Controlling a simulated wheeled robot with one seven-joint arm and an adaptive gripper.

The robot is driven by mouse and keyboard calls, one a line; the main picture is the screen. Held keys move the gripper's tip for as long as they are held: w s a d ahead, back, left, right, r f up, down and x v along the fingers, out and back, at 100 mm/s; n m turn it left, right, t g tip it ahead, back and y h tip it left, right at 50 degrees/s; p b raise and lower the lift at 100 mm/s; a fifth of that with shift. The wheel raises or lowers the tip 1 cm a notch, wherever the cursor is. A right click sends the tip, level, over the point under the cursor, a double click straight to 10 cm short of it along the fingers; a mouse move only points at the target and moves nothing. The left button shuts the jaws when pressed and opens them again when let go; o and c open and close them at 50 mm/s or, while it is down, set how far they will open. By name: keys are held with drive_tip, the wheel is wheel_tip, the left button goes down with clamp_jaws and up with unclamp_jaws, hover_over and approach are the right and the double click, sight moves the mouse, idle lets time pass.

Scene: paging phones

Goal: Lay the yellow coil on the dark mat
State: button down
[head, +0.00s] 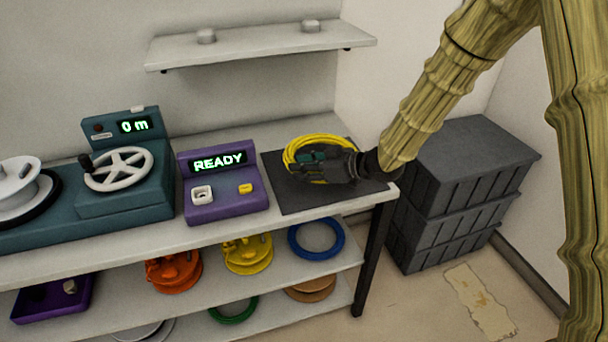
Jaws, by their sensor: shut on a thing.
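The yellow coil (311,139) is at the dark mat (294,197), near the right end of the bench top. My gripper (308,164) reaches in from the right over the mat and is shut on the coil. The fingers and wrist cover the coil's lower right part. The coil appears over the mat's back half; I cannot tell whether it touches the mat or is held just above it.
A purple device (221,204) reading READY stands left of the mat. A teal winder (118,190) reading 0 m is farther left. Dark stacked crates (460,190) stand right of the bench (325,209). A wall shelf (262,41) hangs above. Coloured coils, including a blue one (316,255), lie below.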

drive_tip(key=shift+w, duration=0.35)
wheel_tip(320, 180, down, 4)
drive_tip(key=shift+w+r, duration=0.1)
drive_tip(key=shift+r, duration=0.15)
drive_tip(key=c, duration=1.1)
unclamp_jaws()
drive_tip(key=shift+o, duration=0.2)
drive_tip(key=shift+d, duration=0.1)
drive_tip(key=v, duration=1.2)
drive_tip(key=shift+f, duration=0.1)
